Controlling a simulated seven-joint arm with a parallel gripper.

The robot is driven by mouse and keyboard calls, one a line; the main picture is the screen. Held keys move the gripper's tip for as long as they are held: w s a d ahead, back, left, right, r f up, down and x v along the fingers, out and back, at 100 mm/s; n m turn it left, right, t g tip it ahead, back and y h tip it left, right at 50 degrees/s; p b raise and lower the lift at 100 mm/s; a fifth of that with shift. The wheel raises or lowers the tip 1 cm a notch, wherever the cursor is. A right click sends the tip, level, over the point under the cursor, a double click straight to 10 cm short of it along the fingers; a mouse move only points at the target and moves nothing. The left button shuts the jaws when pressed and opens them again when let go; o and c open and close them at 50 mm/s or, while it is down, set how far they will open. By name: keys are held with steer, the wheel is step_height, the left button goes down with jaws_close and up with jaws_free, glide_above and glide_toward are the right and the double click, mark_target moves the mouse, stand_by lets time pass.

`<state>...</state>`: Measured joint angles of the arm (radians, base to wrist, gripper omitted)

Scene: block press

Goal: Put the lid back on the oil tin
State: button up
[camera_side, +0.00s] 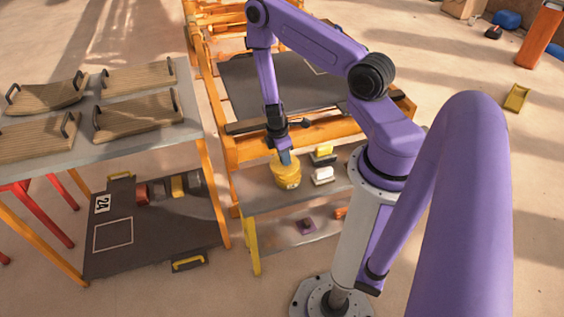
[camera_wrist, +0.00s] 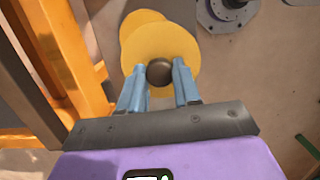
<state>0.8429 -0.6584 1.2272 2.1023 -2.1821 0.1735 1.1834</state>
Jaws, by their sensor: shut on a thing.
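The yellow oil tin (camera_side: 288,179) stands upright on the grey shelf beside my column in the side view. My gripper (camera_side: 285,158) is right above its top. In the wrist view, my gripper (camera_wrist: 160,74) is shut on the dark round knob of the yellow lid (camera_wrist: 158,42). Part of the tin (camera_wrist: 141,17) shows past the lid's far edge, so the two do not line up in this view. I cannot tell whether the lid touches the tin; the fingers and lid hide most of its top.
On the shelf (camera_side: 330,198), a yellow-topped block (camera_side: 323,152) and a white block (camera_side: 323,174) stand close right of the tin. An orange wooden beam (camera_side: 250,148) runs just behind. Wooden trays (camera_side: 138,113) lie on the table at left.

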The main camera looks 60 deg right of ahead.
steer(key=shift+w+d+f+m+y, duration=0.1)
steer(key=shift+d+m+y, duration=0.05)
steer(key=shift+d+m, duration=0.75)
steer(key=shift+d+f+m+y, duration=0.1)
steer(key=shift+d+m+y, duration=0.05)
steer(key=shift+d+m, duration=0.7)
steer(key=shift+f, duration=3.15)
steer(key=shift+f, duration=0.2)
steer(key=o, duration=1.6)
steer(key=shift+r, duration=3.55)
